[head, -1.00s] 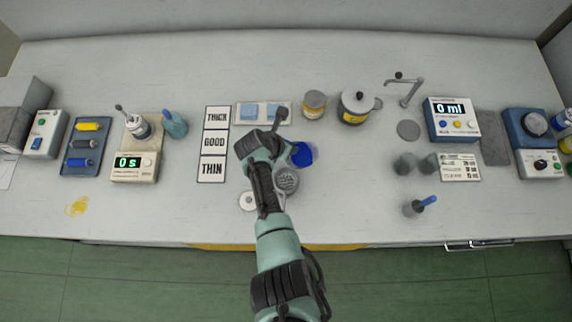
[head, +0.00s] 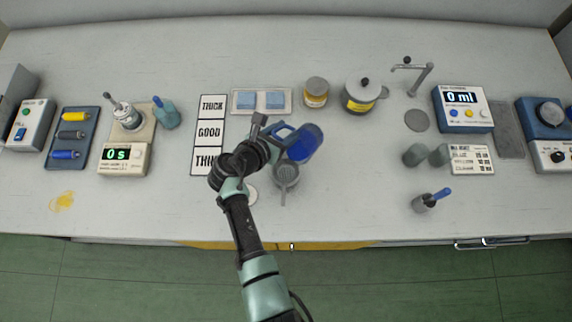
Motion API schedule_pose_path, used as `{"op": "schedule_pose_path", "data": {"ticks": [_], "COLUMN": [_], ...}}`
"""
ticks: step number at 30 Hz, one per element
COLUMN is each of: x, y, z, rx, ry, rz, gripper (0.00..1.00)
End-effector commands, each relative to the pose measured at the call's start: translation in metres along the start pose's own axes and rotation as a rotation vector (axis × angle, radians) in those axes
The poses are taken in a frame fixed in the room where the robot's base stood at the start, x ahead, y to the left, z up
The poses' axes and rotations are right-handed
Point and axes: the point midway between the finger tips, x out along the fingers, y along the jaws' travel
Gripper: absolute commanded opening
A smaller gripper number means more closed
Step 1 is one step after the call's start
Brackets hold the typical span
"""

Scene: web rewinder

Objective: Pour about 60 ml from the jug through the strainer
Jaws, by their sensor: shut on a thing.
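The blue jug (head: 305,143) is at the middle of the bench in the head view, tilted, with its handle on the left. My gripper (head: 270,133) is shut on the jug's handle; the fingertips are small and partly hidden by the wrist. The grey mesh strainer (head: 286,174) is just below the jug in the picture, over a grey vessel that is mostly hidden. I cannot tell the jug's height above it, and I see no stream of liquid. The dosing display (head: 460,97) on the right reads 0 ml.
A tray with blue pads (head: 260,101), a yellow-labelled jar (head: 316,92) and a lidded pot (head: 361,96) stand behind. Grey cups (head: 414,155) stand to the right. The bench between jug and cups is clear.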

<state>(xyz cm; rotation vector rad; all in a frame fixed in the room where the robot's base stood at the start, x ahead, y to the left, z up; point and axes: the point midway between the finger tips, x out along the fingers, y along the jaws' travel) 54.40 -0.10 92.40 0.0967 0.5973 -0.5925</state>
Motion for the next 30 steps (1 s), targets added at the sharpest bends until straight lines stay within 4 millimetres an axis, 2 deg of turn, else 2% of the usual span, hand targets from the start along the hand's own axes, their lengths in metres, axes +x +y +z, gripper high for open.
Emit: {"op": "schedule_pose_path", "data": {"ticks": [30], "x": [0.0034], "y": [0.0003], "z": [-0.0047], "rx": [0.001], "ry": [-0.124], "rz": [-0.012], "gripper": [0.0]}}
